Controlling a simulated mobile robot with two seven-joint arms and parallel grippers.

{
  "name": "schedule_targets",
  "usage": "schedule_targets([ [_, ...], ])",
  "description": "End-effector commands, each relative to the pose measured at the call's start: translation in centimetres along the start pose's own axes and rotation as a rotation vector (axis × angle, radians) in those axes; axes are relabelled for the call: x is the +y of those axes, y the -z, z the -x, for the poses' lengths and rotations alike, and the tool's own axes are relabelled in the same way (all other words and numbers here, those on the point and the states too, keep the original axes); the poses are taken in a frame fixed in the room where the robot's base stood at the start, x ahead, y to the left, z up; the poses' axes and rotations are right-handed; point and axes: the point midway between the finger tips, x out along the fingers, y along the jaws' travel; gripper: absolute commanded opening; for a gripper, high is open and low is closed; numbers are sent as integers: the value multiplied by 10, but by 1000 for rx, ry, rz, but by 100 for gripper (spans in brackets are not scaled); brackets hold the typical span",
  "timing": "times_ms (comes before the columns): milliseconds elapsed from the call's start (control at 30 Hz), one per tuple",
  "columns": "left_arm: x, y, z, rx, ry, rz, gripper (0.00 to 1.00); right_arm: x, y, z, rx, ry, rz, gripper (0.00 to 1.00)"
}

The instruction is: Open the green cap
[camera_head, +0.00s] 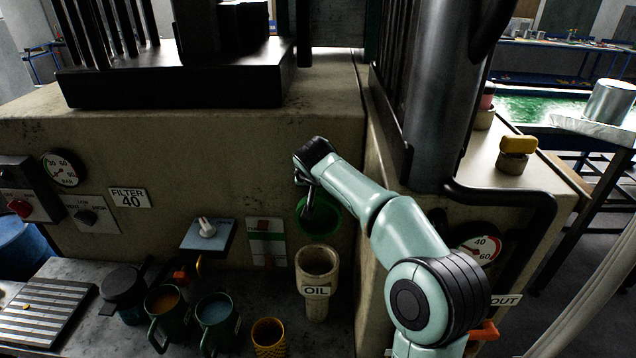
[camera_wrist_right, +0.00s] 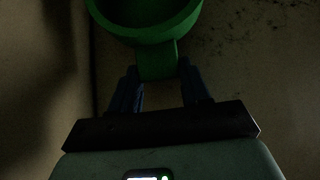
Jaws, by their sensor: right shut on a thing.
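The green cap (camera_head: 329,228) is a round green piece with a dark inner part. It is at the front of the beige machine, above the filler neck (camera_head: 316,262) labelled OIL, whose mouth is uncovered in the head view. In the right wrist view, the green cap (camera_wrist_right: 150,32) shows its thick rim at the top, with a short green tab pointing down between my fingers. My right gripper (camera_wrist_right: 160,88) is shut on this tab; in the head view my right gripper (camera_head: 306,190) is partly hidden by its wrist. My left gripper is in neither view.
On the bench below stand green mugs (camera_head: 167,310), a yellow cup (camera_head: 268,338) and a dark lidded pot (camera_head: 124,288). A blue panel with a white knob (camera_head: 207,228) is left of the neck. A black pipe (camera_head: 530,197) bends along the machine at the right.

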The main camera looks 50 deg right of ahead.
Motion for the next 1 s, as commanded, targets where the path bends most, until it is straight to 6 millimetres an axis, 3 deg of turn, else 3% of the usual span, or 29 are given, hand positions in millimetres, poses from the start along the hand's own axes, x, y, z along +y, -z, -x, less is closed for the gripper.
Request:
schedule_targets([
  [167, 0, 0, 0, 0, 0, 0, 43, -1, -1, 0, -1, 1, 2, 0],
  [200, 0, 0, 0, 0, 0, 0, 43, -1, -1, 0, -1, 1, 2, 60],
  [233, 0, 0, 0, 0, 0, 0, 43, -1, -1, 0, -1, 1, 2, 69],
  [267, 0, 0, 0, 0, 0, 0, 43, -1, -1, 0, -1, 0, 2, 72],
  [667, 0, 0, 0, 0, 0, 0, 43, -1, 0, 9, 0, 1, 1, 72],
  [1000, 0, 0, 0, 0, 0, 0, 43, -1, 0, 80, 2, 5, 0, 72],
])
